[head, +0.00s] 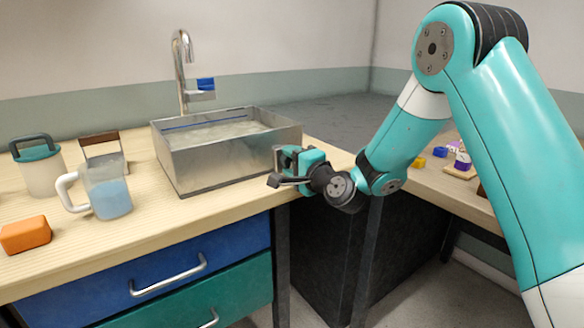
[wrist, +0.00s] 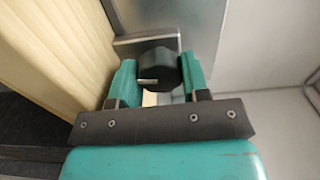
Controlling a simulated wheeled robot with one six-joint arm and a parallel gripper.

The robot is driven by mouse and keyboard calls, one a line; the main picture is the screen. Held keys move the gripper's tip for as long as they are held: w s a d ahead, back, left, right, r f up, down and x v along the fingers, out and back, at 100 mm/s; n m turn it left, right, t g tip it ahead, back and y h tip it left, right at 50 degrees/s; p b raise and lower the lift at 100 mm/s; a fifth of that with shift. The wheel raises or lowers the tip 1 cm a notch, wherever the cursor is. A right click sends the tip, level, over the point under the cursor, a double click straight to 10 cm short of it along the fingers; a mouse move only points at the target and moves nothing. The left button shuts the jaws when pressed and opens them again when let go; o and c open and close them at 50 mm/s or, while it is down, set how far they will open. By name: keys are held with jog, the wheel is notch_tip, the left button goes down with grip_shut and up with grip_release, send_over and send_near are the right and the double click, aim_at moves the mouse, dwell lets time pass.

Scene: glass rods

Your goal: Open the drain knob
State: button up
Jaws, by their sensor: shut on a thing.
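The metal basin (head: 213,160) stands on the wooden counter with water in it, under a tall tap (head: 181,70). My gripper (head: 285,165) is at the right end of the basin's front, by its lower wall. In the wrist view, a dark knob (wrist: 158,70) sits between the two teal fingers of my gripper (wrist: 158,82), in front of a grey plate on the basin wall. The fingers are shut on the knob. A pale mark shows on the knob's face. In the head view, my gripper hides most of the knob.
A jug with blue liquid (head: 110,195), a teal-lidded container (head: 38,165), a dark-framed holder (head: 102,150) and an orange block (head: 25,235) stand on the left of the counter (head: 160,222). Small coloured blocks (head: 440,151) lie on the right counter. A blue drawer (head: 225,255) is below.

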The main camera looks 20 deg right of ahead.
jog(key=shift+n+b, duration=0.4)
jog(key=shift+n, duration=0.5)
jog(key=o, duration=0.9)
